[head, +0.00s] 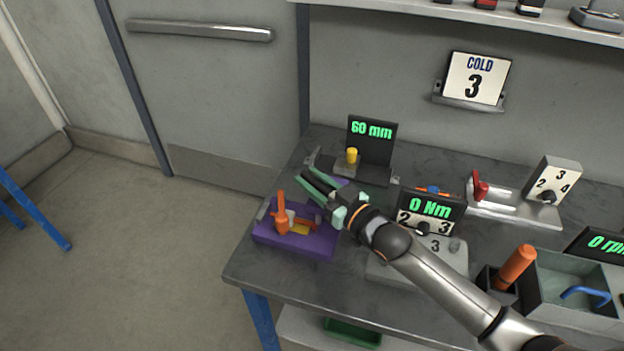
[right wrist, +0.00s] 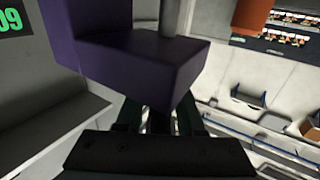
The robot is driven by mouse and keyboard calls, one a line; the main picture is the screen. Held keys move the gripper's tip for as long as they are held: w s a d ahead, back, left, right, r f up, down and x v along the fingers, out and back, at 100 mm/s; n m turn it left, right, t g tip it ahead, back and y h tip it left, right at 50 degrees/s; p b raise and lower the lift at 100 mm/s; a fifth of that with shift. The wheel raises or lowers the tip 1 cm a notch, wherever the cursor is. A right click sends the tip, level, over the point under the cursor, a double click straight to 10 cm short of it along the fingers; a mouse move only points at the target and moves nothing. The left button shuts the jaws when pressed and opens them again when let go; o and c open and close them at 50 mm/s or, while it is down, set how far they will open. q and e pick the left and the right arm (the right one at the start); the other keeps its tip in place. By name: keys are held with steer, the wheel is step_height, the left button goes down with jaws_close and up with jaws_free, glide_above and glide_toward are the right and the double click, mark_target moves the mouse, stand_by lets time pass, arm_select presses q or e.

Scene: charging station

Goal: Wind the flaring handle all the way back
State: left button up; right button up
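The flaring tool has a purple base (head: 315,244) at the left end of the bench. An orange upright handle (head: 282,214) stands on its left part, with small yellow and orange parts beside it. My right gripper (head: 304,175) is above and behind the base's right side, with its fingers parted and nothing seen between them. In the right wrist view a purple block (right wrist: 140,50) with a grey post fills the upper middle, close in front of the fingers, and hides the fingertips. An orange part (right wrist: 250,15) shows at the top right there. My left gripper is out of view.
A 60 mm display (head: 373,132) with a yellow knob stands behind my gripper. A 0 Nm display (head: 430,207) and a grey numbered box lie under my right arm. A grey bin (head: 575,310) and an orange cylinder (head: 516,266) are at the right.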

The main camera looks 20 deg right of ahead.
jaws_close()
steer(key=shift+n+g+y, duration=0.3)
steer(key=shift+n+y, duration=0.1)
steer(key=shift+y, duration=0.2)
